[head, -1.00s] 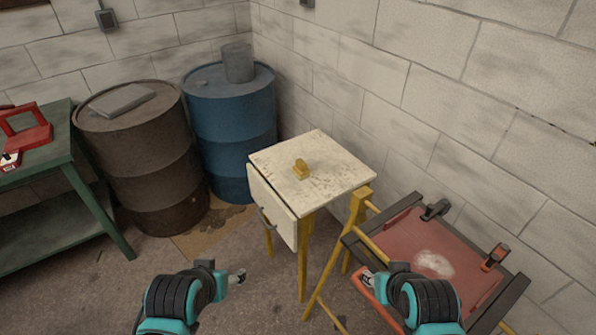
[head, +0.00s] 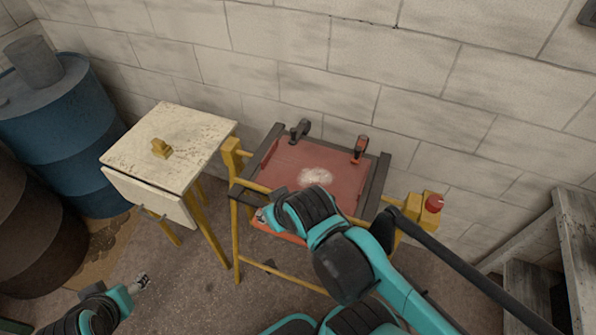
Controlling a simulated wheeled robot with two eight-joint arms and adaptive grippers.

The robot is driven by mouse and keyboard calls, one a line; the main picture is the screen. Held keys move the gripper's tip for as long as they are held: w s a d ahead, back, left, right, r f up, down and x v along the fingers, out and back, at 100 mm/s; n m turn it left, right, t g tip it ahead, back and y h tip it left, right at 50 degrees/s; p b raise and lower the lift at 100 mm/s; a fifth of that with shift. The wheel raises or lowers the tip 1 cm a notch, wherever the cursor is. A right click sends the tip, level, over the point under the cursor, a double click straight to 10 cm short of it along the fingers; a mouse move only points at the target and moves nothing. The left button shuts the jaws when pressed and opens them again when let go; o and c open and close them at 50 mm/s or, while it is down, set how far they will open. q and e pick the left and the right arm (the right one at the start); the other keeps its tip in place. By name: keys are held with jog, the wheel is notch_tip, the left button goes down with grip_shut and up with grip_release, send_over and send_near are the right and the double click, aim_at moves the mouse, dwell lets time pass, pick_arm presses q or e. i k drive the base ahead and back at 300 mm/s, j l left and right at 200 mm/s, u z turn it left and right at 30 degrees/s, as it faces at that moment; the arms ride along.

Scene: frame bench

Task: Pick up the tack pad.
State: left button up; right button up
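A small yellow block with a raised top, probably the tack pad (head: 161,148), sits on the worn cream top of a small cabinet (head: 190,128) at the left of the head view. My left gripper (head: 142,282) is low at the lower left, in front of the cabinet and well apart from the block. My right gripper (head: 262,216) is by the near left corner of a red panel, right of the cabinet and apart from the block. The fingers of both are too small to read.
The red panel (head: 280,165) lies on a yellow-legged stand with dark rails, two clamps and a whitish patch. A red knob (head: 433,203) is at its right. A blue drum (head: 60,135) stands left of the cabinet. A block wall runs behind.

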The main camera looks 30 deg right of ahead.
aim_at(160, 150)
jog(key=k, duration=0.45)
jog(key=z, duration=0.4)
jog(key=k+z, duration=0.1)
jog(key=z, duration=0.7)
jog(key=k+l+z, duration=0.1)
jog(key=z, duration=0.3)
jog(key=i+j+z, duration=0.1)
jog(key=j+z, duration=0.3)
jog(key=j, duration=0.75)
jog(key=j+z, duration=0.45)
jog(key=j, duration=1.25)
jog(key=k+j, duration=0.15)
jog(key=j, duration=0.45)
